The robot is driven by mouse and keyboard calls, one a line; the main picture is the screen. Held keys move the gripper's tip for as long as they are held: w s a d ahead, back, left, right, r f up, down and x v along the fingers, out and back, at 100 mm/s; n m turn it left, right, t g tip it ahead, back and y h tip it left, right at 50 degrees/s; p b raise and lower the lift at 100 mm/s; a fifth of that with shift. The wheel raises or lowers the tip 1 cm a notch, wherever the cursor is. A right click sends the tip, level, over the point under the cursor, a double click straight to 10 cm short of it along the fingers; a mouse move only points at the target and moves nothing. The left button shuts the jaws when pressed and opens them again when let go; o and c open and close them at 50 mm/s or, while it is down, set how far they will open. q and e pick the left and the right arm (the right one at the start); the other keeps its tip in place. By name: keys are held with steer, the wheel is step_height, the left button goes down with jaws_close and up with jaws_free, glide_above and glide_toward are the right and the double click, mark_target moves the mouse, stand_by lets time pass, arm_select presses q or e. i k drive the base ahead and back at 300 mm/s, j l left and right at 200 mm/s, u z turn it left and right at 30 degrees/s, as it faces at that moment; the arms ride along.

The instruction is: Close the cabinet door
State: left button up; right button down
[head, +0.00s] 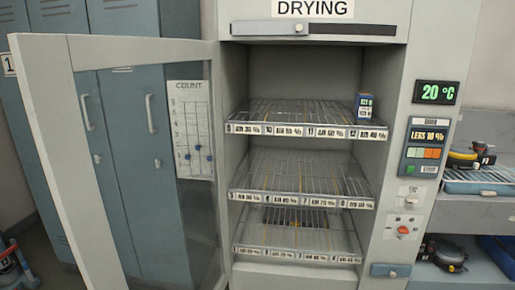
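The drying cabinet (298,271) stands in the middle of the head view, with "DRYING" on a sign at its top. Its door (88,150) stands wide open to the left, hinged on the cabinet's left side. The door has a pale frame and a clear pane, through which blue lockers show. Inside are three wire shelves with numbered label strips, among them the top shelf (305,131). A small blue box (364,107) stands at the right end of the top shelf; the lower shelves look empty. Neither of my grippers is in view.
Blue lockers (135,19) stand behind the door. A control panel (424,146) with a "20 °C" display is right of the opening. A side shelf (482,212) at right holds a tray (480,187) with gear. A red and dark object (10,262) is at lower left.

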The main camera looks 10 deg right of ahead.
mark_target(45, 65)
steer(key=z, duration=0.2)
steer(key=i+j+z, duration=0.1)
steer(key=j+z, duration=0.3)
steer(key=j, duration=0.15)
steer(key=j+z, duration=0.45)
steer(key=i+j, duration=0.1)
steer(key=j, duration=0.4)
steer(key=i+j+z, duration=0.1)
steer(key=j, duration=0.95)
steer(key=i, duration=0.25)
